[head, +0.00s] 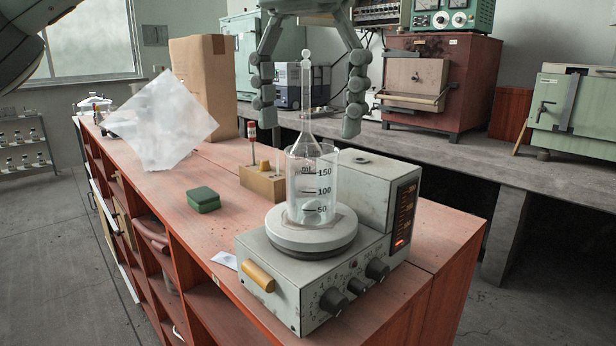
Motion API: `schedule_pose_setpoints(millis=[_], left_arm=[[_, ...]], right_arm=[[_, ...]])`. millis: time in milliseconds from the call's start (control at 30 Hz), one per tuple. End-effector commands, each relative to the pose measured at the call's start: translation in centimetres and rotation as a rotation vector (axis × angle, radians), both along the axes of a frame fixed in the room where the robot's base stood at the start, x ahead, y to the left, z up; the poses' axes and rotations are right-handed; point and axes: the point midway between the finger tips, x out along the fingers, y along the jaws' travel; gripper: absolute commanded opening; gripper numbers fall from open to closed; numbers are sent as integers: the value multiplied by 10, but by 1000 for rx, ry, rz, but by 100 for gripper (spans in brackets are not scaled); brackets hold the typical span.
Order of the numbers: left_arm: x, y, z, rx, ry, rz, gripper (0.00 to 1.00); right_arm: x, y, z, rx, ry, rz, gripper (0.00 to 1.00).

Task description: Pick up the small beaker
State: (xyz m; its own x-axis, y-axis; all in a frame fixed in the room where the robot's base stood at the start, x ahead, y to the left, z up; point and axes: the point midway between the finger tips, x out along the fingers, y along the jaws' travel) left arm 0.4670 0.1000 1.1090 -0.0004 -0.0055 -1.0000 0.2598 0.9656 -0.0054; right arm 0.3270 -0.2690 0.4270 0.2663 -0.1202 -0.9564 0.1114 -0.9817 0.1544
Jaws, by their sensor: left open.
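A clear glass beaker (326,190) with dark marks for 50, 100 and 150 ml stands upright on the round plate (283,236) of a grey hotplate stirrer (290,284). A long-necked glass flask (307,104) with a round stopper overlaps the beaker in the picture; I cannot tell whether it stands in it or behind it. My left gripper (308,122) comes down from the top, open, its fingers on either side of the flask's neck in the picture. Its fingertips appear higher than the beaker's rim and touch nothing that I can see. My right gripper is out of view.
Behind the beaker are the stirrer's raised housing (372,185) and a wooden block (264,184) with a red-topped tool. A green box (203,199), a tilted white sheet (160,122) and a cardboard box (203,75) are to the left. The red bench top (165,190) has free room.

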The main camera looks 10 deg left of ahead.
Motion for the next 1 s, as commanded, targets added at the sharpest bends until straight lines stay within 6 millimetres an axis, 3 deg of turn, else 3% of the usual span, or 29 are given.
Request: schedule_pose_setpoints(millis=[233, 400, 733, 1000], left_arm=[[1, -3, -34, -6, 6, -5, 75], [1, -4, -57, -7, 3, -3, 75], [1, -5, -65, -9, 2, -3, 75], [1, -5, -64, -10, 3, -4, 42]], right_arm=[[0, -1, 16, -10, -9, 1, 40], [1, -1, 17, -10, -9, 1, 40], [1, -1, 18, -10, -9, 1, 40], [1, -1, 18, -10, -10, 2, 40]])
